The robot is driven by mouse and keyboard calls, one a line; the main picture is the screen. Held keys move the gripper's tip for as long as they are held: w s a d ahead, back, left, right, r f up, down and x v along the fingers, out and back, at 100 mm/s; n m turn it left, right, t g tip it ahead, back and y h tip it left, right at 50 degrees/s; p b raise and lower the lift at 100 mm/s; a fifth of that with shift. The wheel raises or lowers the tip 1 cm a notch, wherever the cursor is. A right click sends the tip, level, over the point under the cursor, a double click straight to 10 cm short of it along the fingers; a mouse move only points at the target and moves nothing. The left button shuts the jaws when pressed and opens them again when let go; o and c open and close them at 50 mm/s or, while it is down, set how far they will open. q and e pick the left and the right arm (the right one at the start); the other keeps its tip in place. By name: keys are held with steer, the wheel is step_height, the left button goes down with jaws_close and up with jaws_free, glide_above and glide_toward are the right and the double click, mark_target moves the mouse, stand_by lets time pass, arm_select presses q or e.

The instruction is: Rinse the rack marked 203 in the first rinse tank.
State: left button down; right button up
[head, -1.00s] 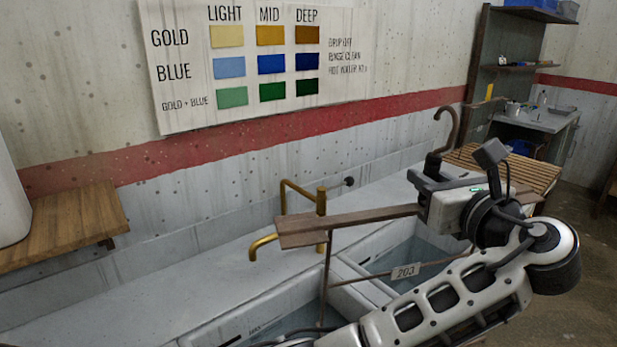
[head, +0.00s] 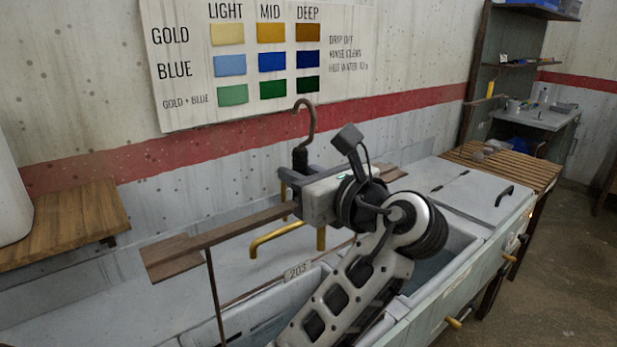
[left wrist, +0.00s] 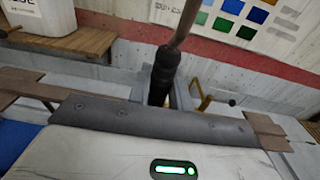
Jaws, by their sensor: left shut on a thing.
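The rack marked 203 has a wooden top bar (head: 225,228), a curved metal hook above it (head: 311,118), thin rods below, and a tag reading 203 (head: 297,271). My left gripper (head: 302,190) is shut on the rack at the dark grip below the hook. In the left wrist view the dark grip (left wrist: 162,76) stands upright, with bar ends showing at both sides. The rack hangs over the tanks, its lower end out of frame or hidden. An open tank (head: 432,266) with water lies right of my arm. I cannot tell which tank is the first rinse. My right gripper is out of view.
A brass tap (head: 277,238) stands behind the rack, close to the bar. A grey lid with a handle (head: 478,194) covers the section at the right, with a slatted wooden stand (head: 510,163) beyond. A wooden shelf (head: 70,228) juts out at the left.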

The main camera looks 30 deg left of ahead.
arm_select(q)
steer(key=w+a+f+b, duration=0.2)
steer(key=a, duration=0.4)
steer(key=shift+w+a+f, duration=0.2)
steer(key=shift+w+a, duration=0.05)
steer(key=shift+w, duration=0.05)
steer(key=c, duration=1.8)
jaws_free()
steer(key=shift+f+b, duration=0.35)
steer(key=shift+b, duration=0.55)
steer(key=shift+r+p, duration=0.35)
steer(key=shift+p, duration=0.15)
jaws_close()
steer(key=shift+s+d+p, duration=0.1)
steer(key=shift+d+p, duration=0.2)
steer(key=shift+p, duration=0.5)
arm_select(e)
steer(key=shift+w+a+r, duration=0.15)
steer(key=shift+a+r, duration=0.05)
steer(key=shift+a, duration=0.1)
